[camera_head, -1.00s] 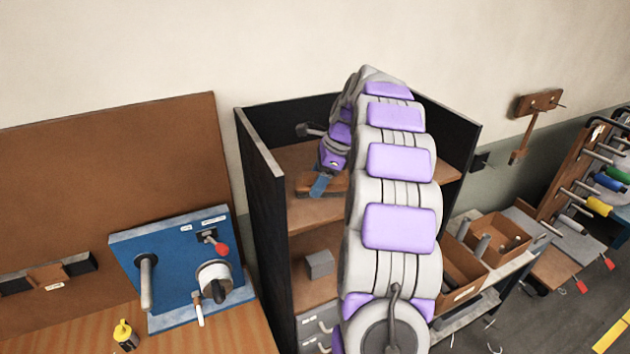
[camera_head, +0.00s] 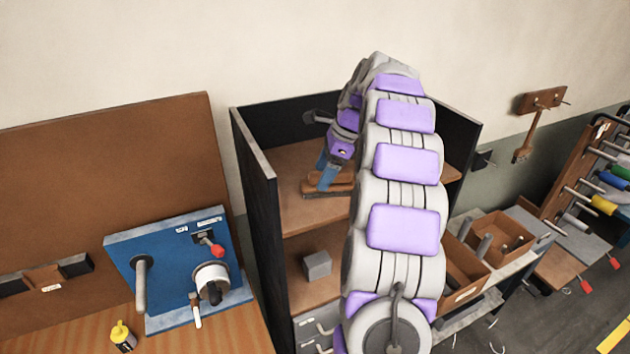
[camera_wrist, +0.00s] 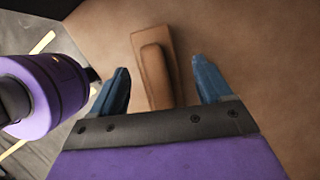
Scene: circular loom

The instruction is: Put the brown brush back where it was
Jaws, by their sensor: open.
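The brown brush (camera_wrist: 154,75) lies on the brown shelf board (camera_wrist: 225,40), between the two fingers in the wrist view. In the head view the brush (camera_head: 341,187) rests on the shelf of the dark cabinet, partly hidden by my arm. My gripper (camera_wrist: 160,85) is open, with its blue fingers apart on either side of the brush and a gap visible on both sides. In the head view my gripper (camera_head: 325,178) points down at the brush. Whether the fingertips touch the board cannot be told.
The cabinet's dark side wall (camera_head: 256,200) stands left of my arm. A grey block (camera_head: 317,265) sits on the lower shelf. A blue panel (camera_head: 180,265) with handles stands at left. Brown bins (camera_head: 465,275) stand at right. Bare shelf lies behind the brush.

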